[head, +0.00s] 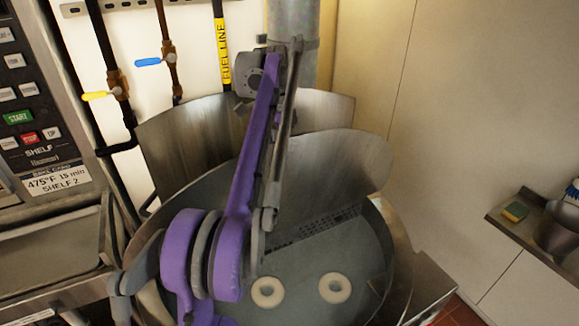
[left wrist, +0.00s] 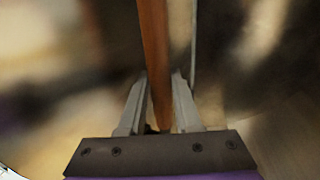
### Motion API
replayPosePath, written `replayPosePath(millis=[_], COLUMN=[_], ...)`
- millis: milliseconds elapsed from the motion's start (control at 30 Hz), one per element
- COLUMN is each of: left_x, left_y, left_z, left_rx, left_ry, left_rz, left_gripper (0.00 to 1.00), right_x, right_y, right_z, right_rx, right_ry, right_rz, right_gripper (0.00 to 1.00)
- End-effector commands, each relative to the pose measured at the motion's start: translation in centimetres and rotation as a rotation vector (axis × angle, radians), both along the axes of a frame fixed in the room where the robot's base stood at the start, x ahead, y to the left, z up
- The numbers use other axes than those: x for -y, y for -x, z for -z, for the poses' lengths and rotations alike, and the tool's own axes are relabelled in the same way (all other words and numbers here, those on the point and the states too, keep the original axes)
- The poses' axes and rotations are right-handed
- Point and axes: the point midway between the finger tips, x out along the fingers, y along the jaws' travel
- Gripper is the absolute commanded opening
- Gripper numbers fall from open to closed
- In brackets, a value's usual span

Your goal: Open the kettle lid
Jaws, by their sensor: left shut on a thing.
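The kettle (head: 402,262) is a large round metal vessel in the head view, its inside showing, with two pale bagels (head: 267,292) (head: 335,288) low in it. A broad, round-edged metal plate (head: 335,170), seemingly the lid, stands tilted up at its back. My left arm reaches across the kettle toward the back in front of this plate, and its fingertips are hard to make out there. In the left wrist view my left gripper (left wrist: 160,88) is shut on a narrow brown bar (left wrist: 154,45); whether it belongs to the lid is unclear. My right gripper is not in view.
A curved metal panel (head: 190,130) and a thick grey pipe (head: 293,20) stand behind the kettle. Thin pipes with a blue valve handle (head: 148,62) and a yellow one (head: 95,96) run at left, beside an oven panel (head: 28,95). A shelf (head: 515,222) with a sponge (head: 515,211) is at right.

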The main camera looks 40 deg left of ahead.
Motion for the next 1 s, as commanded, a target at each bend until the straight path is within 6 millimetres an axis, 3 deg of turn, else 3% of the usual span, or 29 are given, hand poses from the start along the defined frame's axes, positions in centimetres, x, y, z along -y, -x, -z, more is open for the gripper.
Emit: replayPosePath(millis=[100, 400, 1000], left_x=[-1.5, -3.3, -4.1], left_y=[-0.5, -1.2, -1.6], left_z=[0.1, 0.0, 0.0], left_rx=[-0.014, -0.044, -0.057], left_ry=[0.026, 0.095, 0.126], left_rz=[-0.005, -0.004, -0.002], left_gripper=[0.00, 0.00, 0.00], right_x=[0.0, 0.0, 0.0], right_y=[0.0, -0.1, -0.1], right_z=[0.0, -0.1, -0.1], right_rx=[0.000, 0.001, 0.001], right_ry=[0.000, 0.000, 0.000], right_rz=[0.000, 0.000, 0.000], right_gripper=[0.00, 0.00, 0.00])
